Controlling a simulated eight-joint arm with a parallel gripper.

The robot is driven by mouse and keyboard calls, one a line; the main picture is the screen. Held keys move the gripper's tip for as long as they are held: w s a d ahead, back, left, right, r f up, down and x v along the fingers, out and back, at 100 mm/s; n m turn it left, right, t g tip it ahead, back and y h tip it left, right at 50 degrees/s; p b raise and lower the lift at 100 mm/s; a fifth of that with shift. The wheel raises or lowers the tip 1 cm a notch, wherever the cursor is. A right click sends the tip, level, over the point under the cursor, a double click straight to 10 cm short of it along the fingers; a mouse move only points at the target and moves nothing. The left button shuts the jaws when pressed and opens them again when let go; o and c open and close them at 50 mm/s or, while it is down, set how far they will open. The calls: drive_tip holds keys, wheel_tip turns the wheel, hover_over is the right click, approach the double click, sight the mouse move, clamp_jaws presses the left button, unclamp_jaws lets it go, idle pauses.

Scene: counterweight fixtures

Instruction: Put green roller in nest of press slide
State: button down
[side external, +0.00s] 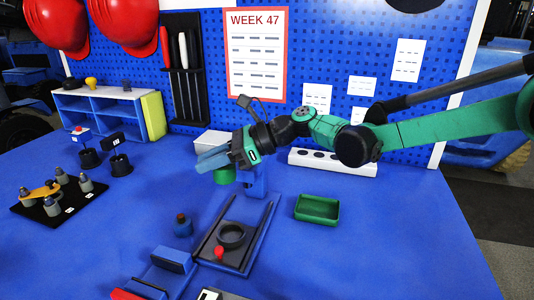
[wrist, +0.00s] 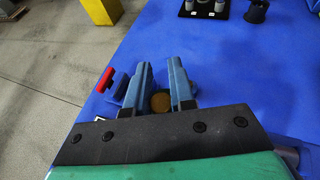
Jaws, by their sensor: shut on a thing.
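My gripper (side external: 212,159) has its blue fingers shut on the green roller (side external: 225,175), which shows just below them in the side view, above the blue table. In the wrist view my gripper (wrist: 159,75) points away, and no green shows between its fingers. The press slide (side external: 258,236) is a dark channel with raised rails, in front of and below my gripper. A red knob (side external: 219,252) sits at the near side of the ring. The roller is apart from the nest.
Blue and red blocks (side external: 170,260) lie nearer the front. A green tray (side external: 317,209) is to the right. A black plate with several pegs (side external: 52,200) is far left.

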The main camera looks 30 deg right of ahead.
wheel_tip(320, 180, down, 14)
idle(0.4)
drive_tip(key=shift+f, duration=0.1)
drive_tip(key=c, duration=0.7)
unclamp_jaws()
drive_tip(key=shift+c, duration=0.2)
drive_tip(key=s+d+r+n+t+h, duration=0.1)
drive_tip(key=s+d+r+n+h, duration=0.4)
drive_tip(key=s+d+n, duration=0.4)
drive_tip(key=s+d+r+n+t+h, duration=0.1)
drive_tip(key=s+d+r+n+h, duration=0.4)
drive_tip(key=d+n, duration=0.7)
drive_tip(key=s+n+h, duration=0.1)
drive_tip(key=s+h, duration=0.1)
drive_tip(key=s, duration=0.2)
drive_tip(key=shift+r+h, duration=0.25)
drive_tip(key=shift+h, duration=0.05)
